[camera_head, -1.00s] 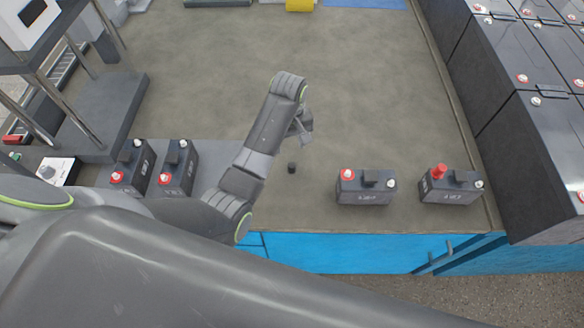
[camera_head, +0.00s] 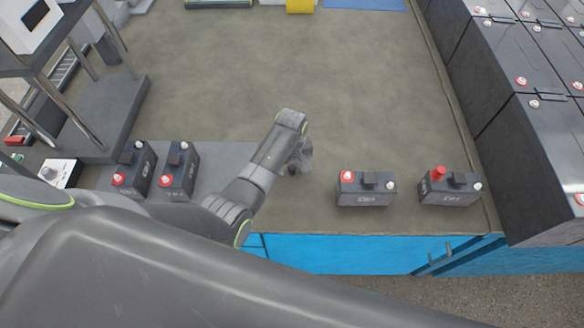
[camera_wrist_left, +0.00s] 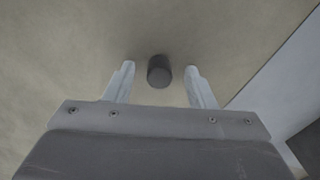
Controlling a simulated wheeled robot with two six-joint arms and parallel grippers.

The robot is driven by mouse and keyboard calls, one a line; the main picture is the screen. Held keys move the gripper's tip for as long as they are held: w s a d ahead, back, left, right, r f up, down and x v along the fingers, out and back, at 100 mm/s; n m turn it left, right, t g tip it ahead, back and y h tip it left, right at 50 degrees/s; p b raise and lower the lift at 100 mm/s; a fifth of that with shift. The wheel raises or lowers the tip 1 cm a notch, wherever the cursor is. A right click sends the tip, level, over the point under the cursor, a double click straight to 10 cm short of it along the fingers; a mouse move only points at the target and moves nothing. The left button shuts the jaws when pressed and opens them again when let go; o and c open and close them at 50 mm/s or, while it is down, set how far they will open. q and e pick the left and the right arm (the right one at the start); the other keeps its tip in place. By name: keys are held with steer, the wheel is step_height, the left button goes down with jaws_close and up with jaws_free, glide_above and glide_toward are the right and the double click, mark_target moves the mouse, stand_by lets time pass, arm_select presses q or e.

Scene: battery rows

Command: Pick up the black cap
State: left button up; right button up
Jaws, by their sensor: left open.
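The black cap (camera_wrist_left: 159,71) is a small dark cylinder on the tabletop. In the left wrist view it lies between the two fingertips of my left gripper (camera_wrist_left: 160,76), with a gap on each side. The left gripper is open, and its fingers do not touch the cap. In the head view the left gripper (camera_head: 298,166) is low over the table, left of a battery, and the cap is hidden behind it. My right gripper is not in view.
A battery with a red cap (camera_head: 366,188) and another with a tall red cap (camera_head: 450,187) stand at the right front. Two more batteries (camera_head: 179,170) stand on a grey mat (camera_head: 228,153) at the left. The middle of the table (camera_head: 290,60) is clear.

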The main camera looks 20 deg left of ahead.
mark_target(291, 167)
arm_select(q)
steer(key=c, duration=1)
steer(key=shift+r, duration=0.1)
steer(key=shift+c, duration=0.2)
step_height(291, 167, up, 10)
